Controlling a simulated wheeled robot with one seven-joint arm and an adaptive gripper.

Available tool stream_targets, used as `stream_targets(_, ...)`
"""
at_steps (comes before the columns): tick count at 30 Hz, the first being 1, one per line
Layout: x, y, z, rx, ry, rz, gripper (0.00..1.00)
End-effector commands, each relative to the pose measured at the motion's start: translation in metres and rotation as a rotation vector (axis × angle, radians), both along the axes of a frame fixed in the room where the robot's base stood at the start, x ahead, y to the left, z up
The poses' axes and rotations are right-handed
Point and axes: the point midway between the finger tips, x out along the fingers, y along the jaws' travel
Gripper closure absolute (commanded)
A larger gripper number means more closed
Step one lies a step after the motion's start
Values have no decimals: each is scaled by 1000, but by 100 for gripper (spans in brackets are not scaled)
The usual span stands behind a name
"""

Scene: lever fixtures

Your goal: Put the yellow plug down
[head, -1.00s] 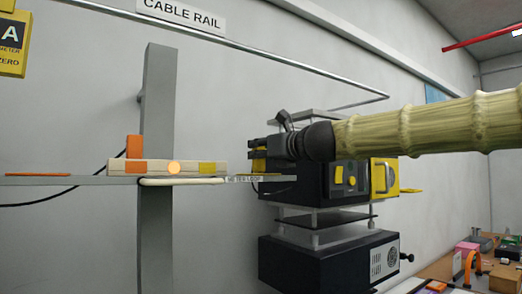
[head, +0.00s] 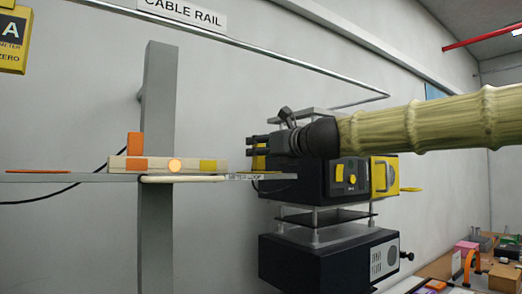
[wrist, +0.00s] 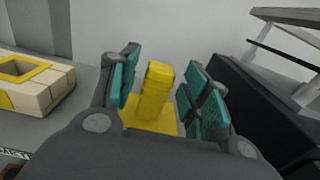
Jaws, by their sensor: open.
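The yellow plug (wrist: 157,92) stands upright on a yellow patch in the wrist view. In the head view a little of the plug (head: 259,162) shows at the shelf's right end, partly behind my gripper. My gripper (head: 257,145) is at the right end of the thin grey shelf (head: 70,178), beside the METER LOOP label. In the wrist view its two teal-padded fingers are spread, one on each side of the plug, with a visible gap on each side.
A pale block with orange and yellow marks (head: 150,164) lies on the shelf, left of the plug. A grey upright post (head: 160,85) rises behind the shelf.

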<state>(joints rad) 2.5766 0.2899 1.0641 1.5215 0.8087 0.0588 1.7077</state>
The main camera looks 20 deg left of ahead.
Motion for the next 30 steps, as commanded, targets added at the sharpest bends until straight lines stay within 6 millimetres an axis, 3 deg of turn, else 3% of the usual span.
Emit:
stream_targets(16,-56,-72,-1,1,-1,-1,53)
stream_targets(30,-68,-87,-1,0,0,0,53)
